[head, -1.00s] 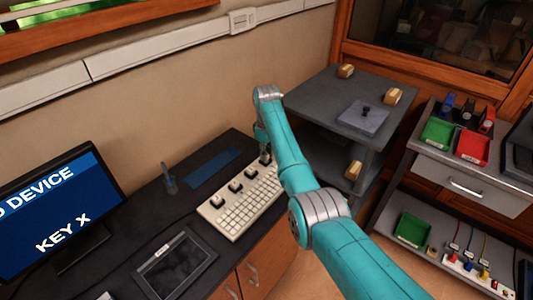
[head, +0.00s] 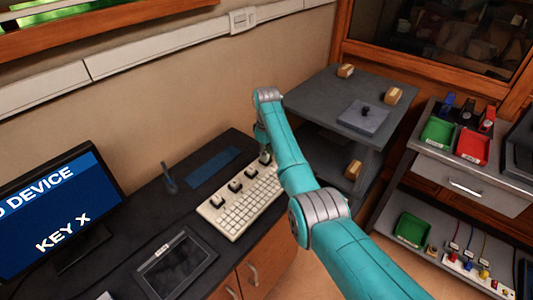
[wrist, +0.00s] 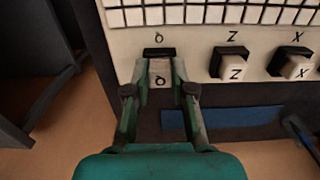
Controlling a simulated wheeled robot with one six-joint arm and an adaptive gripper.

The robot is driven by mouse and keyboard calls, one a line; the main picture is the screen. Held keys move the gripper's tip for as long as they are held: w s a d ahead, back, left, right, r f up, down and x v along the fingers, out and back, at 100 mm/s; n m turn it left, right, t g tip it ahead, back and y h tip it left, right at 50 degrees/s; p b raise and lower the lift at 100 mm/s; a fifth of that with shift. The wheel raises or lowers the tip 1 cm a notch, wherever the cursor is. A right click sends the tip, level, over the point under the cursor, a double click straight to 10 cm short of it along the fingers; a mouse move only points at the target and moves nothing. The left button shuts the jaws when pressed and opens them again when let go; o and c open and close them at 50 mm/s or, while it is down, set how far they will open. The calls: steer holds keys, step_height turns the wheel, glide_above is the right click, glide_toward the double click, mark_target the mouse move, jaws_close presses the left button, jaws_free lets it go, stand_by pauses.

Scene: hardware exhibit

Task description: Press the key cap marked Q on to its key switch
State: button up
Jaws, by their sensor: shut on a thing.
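The pale key cap marked Q (wrist: 160,77) is between the fingertips of my gripper (wrist: 160,66) in the wrist view. My gripper is shut on it. The black Q key switch (wrist: 159,52) shows just past the cap, below a printed Q on the keyboard (wrist: 125,48). The cap covers part of the switch; I cannot tell whether they touch. In the head view my gripper (head: 265,157) is at the far right end of the keyboard (head: 237,215), and the cap is too small to make out.
Key caps marked Z (wrist: 233,66) and X (wrist: 298,68) stand beside it on black switches. A monitor (head: 62,212) reads "KEY X". A grey shelf unit (head: 320,100) stands to the right.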

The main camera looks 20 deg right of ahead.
steer(key=shift+f, duration=0.15)
steer(key=o, duration=1.3)
steer(key=shift+c, duration=0.2)
steer(key=shift+r, duration=3.5)
